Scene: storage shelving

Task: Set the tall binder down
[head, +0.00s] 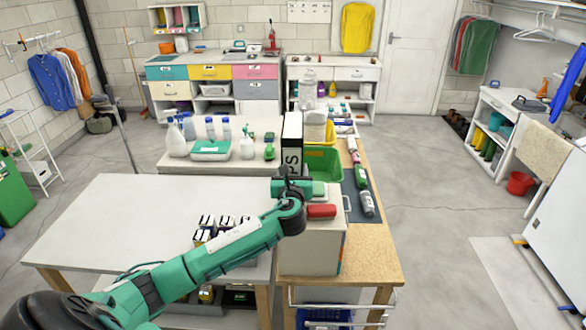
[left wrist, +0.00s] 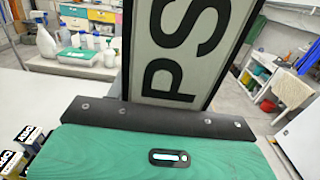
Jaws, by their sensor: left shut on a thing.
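The tall binder (head: 291,148) is white with black edges and large black letters on its spine. It stands roughly upright in the head view, above the far end of my left arm. My left gripper (head: 289,178) is shut on its lower part. In the left wrist view the binder (left wrist: 180,50) rises right behind the dark gripper bar, slightly tilted. The binder's lower end is hidden by the gripper, so I cannot tell whether it touches anything below. My right gripper is in neither view.
A grey box-like unit (head: 310,257) with a red item (head: 321,211) on top stands below the gripper. A green bin (head: 325,163) is just behind. Bottles (head: 366,203) line the wooden table's right side. The white table (head: 110,215) at left has free room.

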